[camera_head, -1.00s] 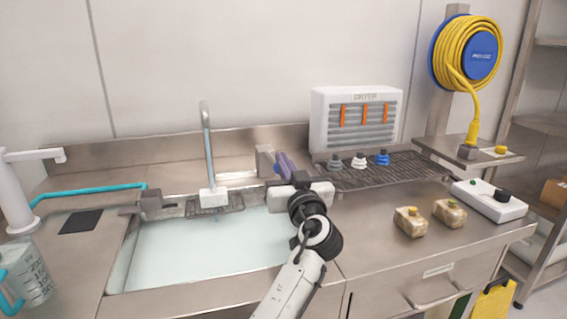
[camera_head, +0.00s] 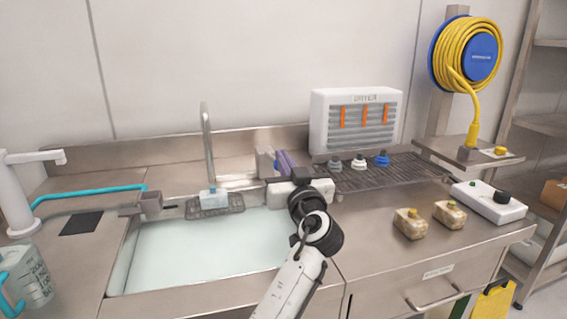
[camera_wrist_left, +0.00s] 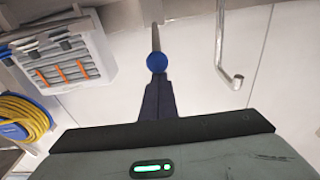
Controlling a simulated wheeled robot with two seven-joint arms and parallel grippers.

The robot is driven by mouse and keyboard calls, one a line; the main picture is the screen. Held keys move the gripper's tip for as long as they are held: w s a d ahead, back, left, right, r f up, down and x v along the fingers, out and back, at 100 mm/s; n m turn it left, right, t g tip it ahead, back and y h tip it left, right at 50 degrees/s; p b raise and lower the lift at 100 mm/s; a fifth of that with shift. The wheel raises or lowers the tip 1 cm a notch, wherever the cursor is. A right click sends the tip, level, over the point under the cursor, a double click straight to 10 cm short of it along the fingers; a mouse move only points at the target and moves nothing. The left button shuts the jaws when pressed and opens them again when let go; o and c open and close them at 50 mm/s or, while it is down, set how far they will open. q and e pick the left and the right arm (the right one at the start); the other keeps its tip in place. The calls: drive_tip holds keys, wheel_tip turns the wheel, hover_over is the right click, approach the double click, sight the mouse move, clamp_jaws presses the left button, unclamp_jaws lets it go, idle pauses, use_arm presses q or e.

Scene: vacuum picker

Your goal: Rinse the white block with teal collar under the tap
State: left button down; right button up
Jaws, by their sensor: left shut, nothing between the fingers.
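A pale block with a bluish top (camera_head: 213,199) sits on a small dark rack (camera_head: 235,206) at the sink's back edge, directly below the tap (camera_head: 207,140). Its collar is too small to make out clearly. I see no clear water stream from the tap. My left gripper (camera_head: 283,161) is shut and empty, beside a grey box (camera_head: 265,161) to the right of the tap. In the left wrist view its dark fingers (camera_wrist_left: 157,90) point at a blue ball knob (camera_wrist_left: 157,60) on a rod. I cannot tell if they touch it. My right gripper is not in view.
The sink basin (camera_head: 200,250) is pale and open. A dryer (camera_head: 355,105) stands behind a wire rack (camera_head: 400,172) with several collared knobs or blocks. Two brownish blocks (camera_head: 410,223) and a white control box (camera_head: 489,201) are on the right counter. A jug (camera_head: 28,278) stands at left.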

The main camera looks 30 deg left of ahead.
use_arm(q)
drive_tip(key=r+b+v, duration=0.1)
drive_tip(key=v, duration=0.8)
drive_tip(key=shift+s+d+r, duration=0.15)
drive_tip(key=shift+s+d, duration=0.05)
drive_tip(key=shift+d, duration=0.05)
